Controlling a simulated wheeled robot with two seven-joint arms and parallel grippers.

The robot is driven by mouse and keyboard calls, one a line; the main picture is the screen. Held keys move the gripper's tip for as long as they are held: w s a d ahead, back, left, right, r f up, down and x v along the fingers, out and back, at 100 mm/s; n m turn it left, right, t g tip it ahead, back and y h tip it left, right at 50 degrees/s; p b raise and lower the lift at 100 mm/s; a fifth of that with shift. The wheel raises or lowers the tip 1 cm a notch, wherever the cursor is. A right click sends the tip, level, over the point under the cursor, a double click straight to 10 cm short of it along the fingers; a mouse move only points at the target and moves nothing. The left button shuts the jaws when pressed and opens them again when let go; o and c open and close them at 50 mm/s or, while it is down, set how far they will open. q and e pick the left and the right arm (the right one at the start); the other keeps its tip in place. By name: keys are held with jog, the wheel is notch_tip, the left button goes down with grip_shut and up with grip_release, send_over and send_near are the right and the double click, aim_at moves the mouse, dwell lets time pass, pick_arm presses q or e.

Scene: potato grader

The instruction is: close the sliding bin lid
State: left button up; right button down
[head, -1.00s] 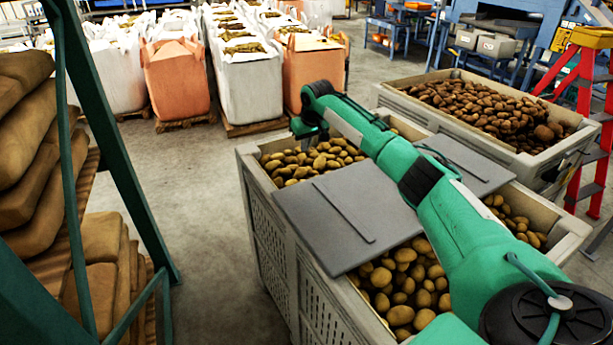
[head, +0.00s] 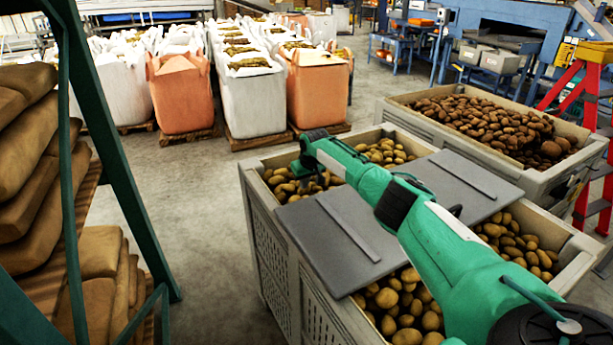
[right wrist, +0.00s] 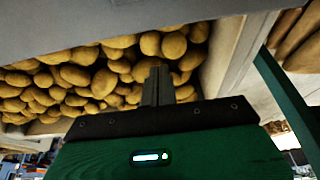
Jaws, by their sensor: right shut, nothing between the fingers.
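The grey potato bin (head: 262,240) stands in the middle of the head view. Two flat grey lid panels lie across its top: a near-left lid panel (head: 320,245) with a raised bar (head: 347,228), and a far-right panel (head: 445,178), partly behind my arm. Potatoes show uncovered at both ends. My right gripper (head: 317,182) is low over the potatoes, just beyond the far edge of the near-left panel. In the right wrist view its fingers (right wrist: 157,85) are shut and empty, with a grey panel (right wrist: 100,25) across the top. Contact with the lid cannot be told. My left gripper is not in view.
A second bin (head: 530,178) of darker potatoes stands close behind at the right, near a red ladder (head: 590,135). White and orange bulk bags (head: 255,105) stand at the back. A green-framed rack of sacks (head: 105,255) is at the left. Floor between is clear.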

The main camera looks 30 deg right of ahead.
jog(key=shift+s+a+f+p, duration=0.1)
jog(key=shift+s+p, duration=0.6)
jog(key=shift+s, duration=0.3)
jog(key=shift+s+a+f+p, duration=0.1)
jog(key=shift+s+p, duration=0.6)
jog(key=shift+s, duration=0.25)
